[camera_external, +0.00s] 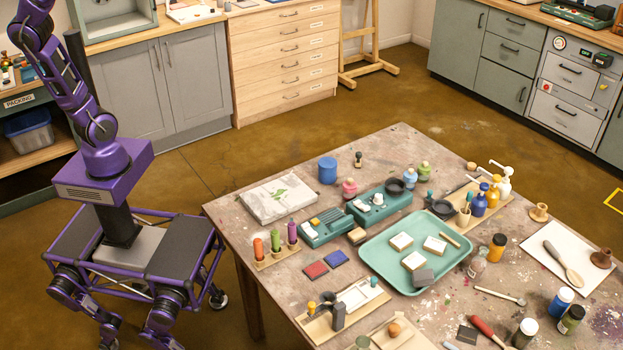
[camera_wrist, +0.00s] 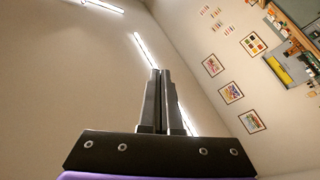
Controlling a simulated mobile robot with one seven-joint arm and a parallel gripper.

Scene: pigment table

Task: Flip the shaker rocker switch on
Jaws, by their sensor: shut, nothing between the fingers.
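Two teal devices stand side by side on the worktable. The left teal device (camera_external: 325,228) has small raised parts on top, one of them yellow-orange. The right teal device (camera_external: 379,209) carries a white part and a dark round dish at its far end. I cannot tell for certain which one is the shaker, and a rocker switch is too small to make out. My gripper (camera_wrist: 159,74) is shut and empty in the wrist view, pointing at the bare wall and ceiling lights. It is out of the external view, where my arm rises past the top left edge, well away from the table.
The worktable (camera_external: 232,212) is crowded. A teal tray (camera_external: 375,262) with white blocks lies in front of the devices. A white book (camera_external: 279,199), a blue jar (camera_external: 327,170) and colored tubes in a wooden rack (camera_external: 277,260) stand nearby. Open floor lies behind the table.

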